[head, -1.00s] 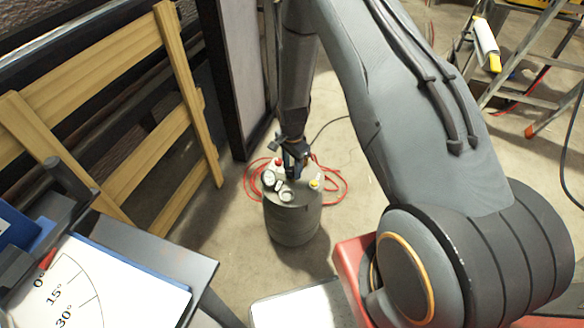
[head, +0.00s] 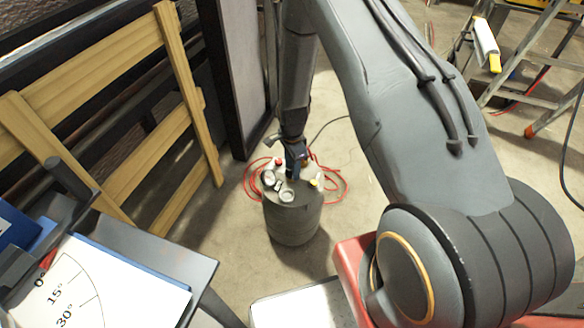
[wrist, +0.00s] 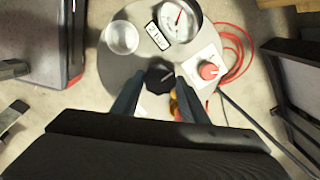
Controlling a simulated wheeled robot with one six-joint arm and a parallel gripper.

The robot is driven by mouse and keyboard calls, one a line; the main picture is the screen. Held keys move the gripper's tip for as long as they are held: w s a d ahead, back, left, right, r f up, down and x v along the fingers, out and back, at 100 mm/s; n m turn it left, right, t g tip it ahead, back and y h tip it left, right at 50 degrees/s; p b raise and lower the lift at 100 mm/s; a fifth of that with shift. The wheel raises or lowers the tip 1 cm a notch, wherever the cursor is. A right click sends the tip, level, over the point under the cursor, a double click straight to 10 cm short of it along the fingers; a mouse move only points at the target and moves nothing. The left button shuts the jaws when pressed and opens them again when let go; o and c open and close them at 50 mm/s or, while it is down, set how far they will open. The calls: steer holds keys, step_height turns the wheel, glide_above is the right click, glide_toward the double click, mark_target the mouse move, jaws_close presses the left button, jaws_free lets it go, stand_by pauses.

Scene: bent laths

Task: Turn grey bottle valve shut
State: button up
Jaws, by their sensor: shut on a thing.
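The grey bottle (head: 293,226) stands upright on the floor in the head view, with several fittings on its top. Its grey top also shows in the wrist view (wrist: 112,72). A dark valve knob (wrist: 160,76) with a pale mark sits on that top. My gripper (wrist: 159,84) reaches down from above, its two fingers closed on either side of this knob. In the head view my gripper (head: 296,170) is over the bottle top and hides the knob.
Beside the knob are a round dial gauge (wrist: 180,18), a clear round cup (wrist: 122,37), a small label (wrist: 157,35) and a red knob (wrist: 208,70). A red hose (head: 333,184) lies behind the bottle. A wooden frame (head: 170,95) stands left; a ladder (head: 535,75) stands right.

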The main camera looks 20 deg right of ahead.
steer(key=o, duration=1.1)
steer(key=shift+c, duration=0.2)
steer(key=shift+r, duration=3.95)
